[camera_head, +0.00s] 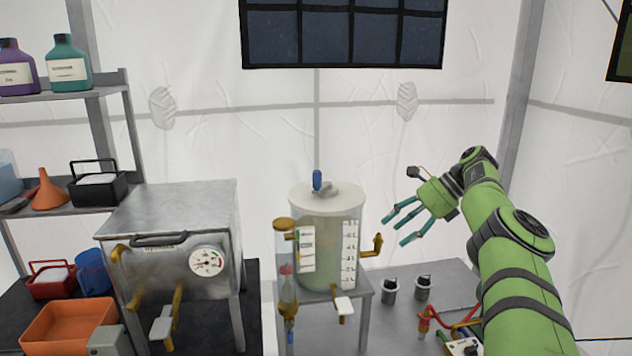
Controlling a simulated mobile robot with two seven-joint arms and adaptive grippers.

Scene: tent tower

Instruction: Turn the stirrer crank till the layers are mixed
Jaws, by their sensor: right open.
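A clear cylindrical vessel (327,262) with a white lid (345,193) stands on a small grey stand in the middle. Its contents look pale brownish above and pale green below; I cannot tell a sharp boundary. The stirrer crank (317,181), with an upright blue handle on a short grey arm, sits on top of the lid. My right gripper (393,231) is green with teal fingers, spread open and empty. It appears to the right of the vessel, lower in the picture than the crank handle and apart from it. My left gripper is out of view.
A brass spout (374,246) sticks out from the vessel's right side, near my right fingers. A metal box with a dial (207,262) stands on the left. Shelves with bottles (68,65) are at far left. Two small dark-topped cylinders (423,287) stand on the grey table.

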